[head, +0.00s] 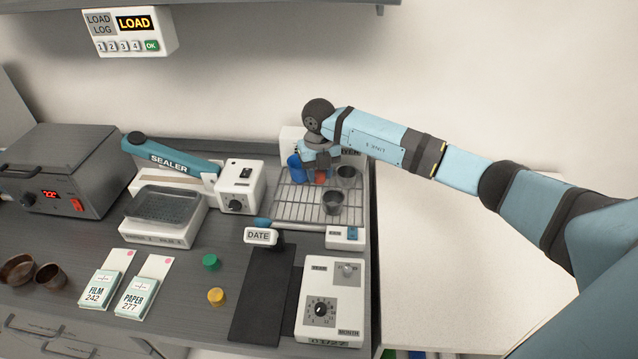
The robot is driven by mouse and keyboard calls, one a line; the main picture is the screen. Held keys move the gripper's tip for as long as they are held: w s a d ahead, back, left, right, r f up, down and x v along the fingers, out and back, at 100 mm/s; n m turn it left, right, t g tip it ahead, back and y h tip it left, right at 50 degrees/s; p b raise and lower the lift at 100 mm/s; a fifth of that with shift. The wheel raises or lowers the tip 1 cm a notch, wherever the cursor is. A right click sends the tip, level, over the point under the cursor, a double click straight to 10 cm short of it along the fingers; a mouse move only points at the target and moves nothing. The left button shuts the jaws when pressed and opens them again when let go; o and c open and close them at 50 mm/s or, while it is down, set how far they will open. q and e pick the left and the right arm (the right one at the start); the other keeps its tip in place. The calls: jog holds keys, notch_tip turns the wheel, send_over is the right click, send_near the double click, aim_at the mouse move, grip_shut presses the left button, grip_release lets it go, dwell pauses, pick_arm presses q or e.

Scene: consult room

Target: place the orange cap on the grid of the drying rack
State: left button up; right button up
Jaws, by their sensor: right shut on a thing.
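The drying rack (290,212) stands at the back right of the counter, with a wire grid on top. My right gripper (320,172) reaches in from the right and is over the back part of the grid, pointing down. It is shut on the orange cap (321,179), of which only a small orange-red patch shows between the fingers. I cannot tell whether the cap touches the grid. Two dark grey cups stand on the grid, one at the front (332,203) and one behind it (346,174). My left gripper is not in view.
A blue object (294,167) shows just left of the gripper. The sealer (175,157) and a scale (160,225) stand left of the rack. A green cap (211,262) and a yellow cap (216,296) lie in front. The grid's left part is bare.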

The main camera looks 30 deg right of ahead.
aim_at(319, 193)
notch_tip(319, 193, down, 5)
jog(key=shift+r, duration=0.2)
jog(key=shift+f, duration=0.2)
jog(key=o, duration=0.9)
jog(key=shift+r, duration=0.2)
notch_tip(319, 193, up, 12)
jog(key=shift+b, duration=0.7)
jog(key=shift+s+f, duration=0.1)
